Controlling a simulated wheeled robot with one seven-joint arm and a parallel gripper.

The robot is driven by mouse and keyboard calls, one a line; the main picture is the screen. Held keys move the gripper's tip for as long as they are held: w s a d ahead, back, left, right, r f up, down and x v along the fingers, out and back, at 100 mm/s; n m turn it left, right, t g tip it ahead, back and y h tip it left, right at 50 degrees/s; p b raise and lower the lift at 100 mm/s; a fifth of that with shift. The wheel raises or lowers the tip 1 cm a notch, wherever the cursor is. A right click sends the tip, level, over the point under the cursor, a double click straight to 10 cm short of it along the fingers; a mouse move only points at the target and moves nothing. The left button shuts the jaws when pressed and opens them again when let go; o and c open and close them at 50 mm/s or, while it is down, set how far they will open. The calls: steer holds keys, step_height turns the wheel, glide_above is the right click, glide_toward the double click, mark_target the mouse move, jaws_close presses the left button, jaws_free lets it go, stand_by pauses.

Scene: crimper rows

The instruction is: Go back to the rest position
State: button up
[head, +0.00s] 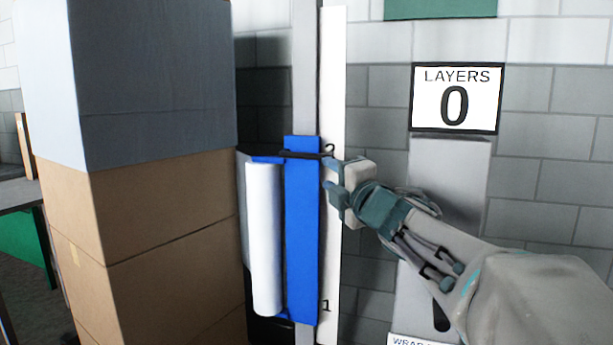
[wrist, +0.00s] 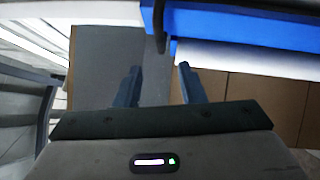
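My gripper (head: 328,178) is at the right side of the blue wrapper carriage (head: 302,230) in the head view. In the wrist view its two fingers (wrist: 157,78) stand apart with nothing between them, so it is open. A thin black handle (head: 302,154) sticks out near the carriage's top, close to the upper finger. In the wrist view the handle (wrist: 159,28) lies beyond the fingertips; I cannot tell whether anything touches. A white film roll (head: 264,240) stands upright on the carriage's left.
A stack of brown boxes (head: 150,210) with a grey-blue box (head: 150,80) on top stands left. A pale mast with marks 1 and 2 (head: 332,80) runs behind the carriage. A "LAYERS 0" sign (head: 457,98) hangs above a grey panel (head: 455,180) at right.

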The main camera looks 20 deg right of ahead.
steer(key=s+a+f+m+g+h+p, duration=0.1)
steer(key=s+a+f+m+g+p, duration=0.1)
steer(key=s+m+g+p, duration=0.3)
steer(key=s+a+f+m+g+h+p, duration=0.1)
steer(key=s+a+f+m+g+p, duration=0.1)
steer(key=s+m+g+p, duration=0.4)
steer(key=s+a+f+m+g+h+p, duration=0.1)
steer(key=s+m+g+p, duration=0.4)
steer(key=s+m+p, duration=0.5)
steer(key=s+a+f+p, duration=0.1)
steer(key=s+a+p, duration=0.1)
steer(key=p, duration=0.4)
steer(key=shift+s+f+m+h, duration=0.15)
steer(key=shift+s+m+h, duration=0.25)
steer(key=shift+s, duration=0.2)
